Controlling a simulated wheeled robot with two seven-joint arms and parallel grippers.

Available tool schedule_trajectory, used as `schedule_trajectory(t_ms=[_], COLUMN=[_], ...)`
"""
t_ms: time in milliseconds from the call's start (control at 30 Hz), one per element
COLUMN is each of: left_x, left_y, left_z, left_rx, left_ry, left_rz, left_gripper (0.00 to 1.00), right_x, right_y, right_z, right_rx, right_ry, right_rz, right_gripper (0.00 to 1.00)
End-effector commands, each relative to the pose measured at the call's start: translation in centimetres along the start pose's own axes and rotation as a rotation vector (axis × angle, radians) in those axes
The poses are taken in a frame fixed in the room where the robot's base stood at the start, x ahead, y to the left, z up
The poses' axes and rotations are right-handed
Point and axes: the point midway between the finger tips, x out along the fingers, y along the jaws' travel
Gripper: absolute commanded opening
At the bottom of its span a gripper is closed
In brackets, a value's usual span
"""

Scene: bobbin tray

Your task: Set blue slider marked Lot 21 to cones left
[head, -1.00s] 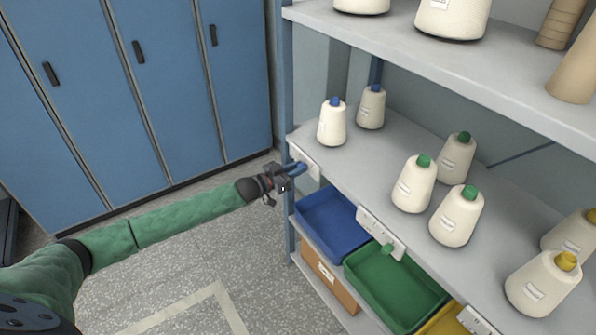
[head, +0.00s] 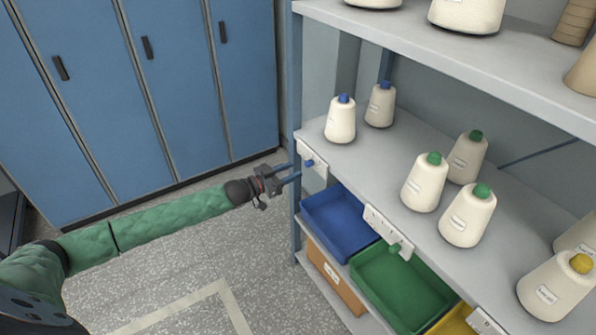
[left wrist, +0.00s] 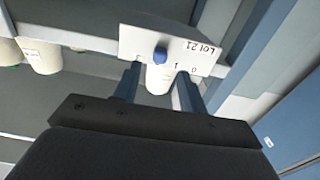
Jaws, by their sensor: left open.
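The blue slider knob (head: 309,163) sits on a white plate (head: 320,170) on the shelf's front edge, at the left end. In the left wrist view the plate (left wrist: 200,57) reads "LOT 21" upside down. The knob (left wrist: 160,54) has marks 0 and 1 to its right there and another mark to its left. Two cones with blue tops, one in front (head: 340,122) and one behind (head: 381,106), stand on the shelf above. My left gripper (head: 297,172) is open just in front of the plate, its fingers apart and empty, short of the knob. My right gripper is out of view.
A blue tray (head: 318,207) and a green tray (head: 365,285) sit below the shelf. Cones with green tops (head: 425,183) stand further along. Blue lockers (head: 170,90) are at the left, with clear floor between.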

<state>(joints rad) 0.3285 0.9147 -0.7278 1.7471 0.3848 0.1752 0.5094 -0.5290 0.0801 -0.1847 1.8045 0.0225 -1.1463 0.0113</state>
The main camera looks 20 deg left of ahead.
Motion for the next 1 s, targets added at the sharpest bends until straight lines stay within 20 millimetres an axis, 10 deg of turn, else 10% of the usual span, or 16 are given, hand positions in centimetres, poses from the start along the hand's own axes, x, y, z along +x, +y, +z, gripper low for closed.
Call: schedule_trajectory(t_ms=[1000], left_x=[-2.1], left_y=[-0.7], left_z=[1.2], left_rx=[0.075], left_ry=[-0.067], left_rz=[-0.034], left_gripper=[0.42], right_x=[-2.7], right_y=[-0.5], right_z=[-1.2], right_rx=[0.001], right_ry=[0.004], right_rz=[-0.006], right_gripper=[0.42])
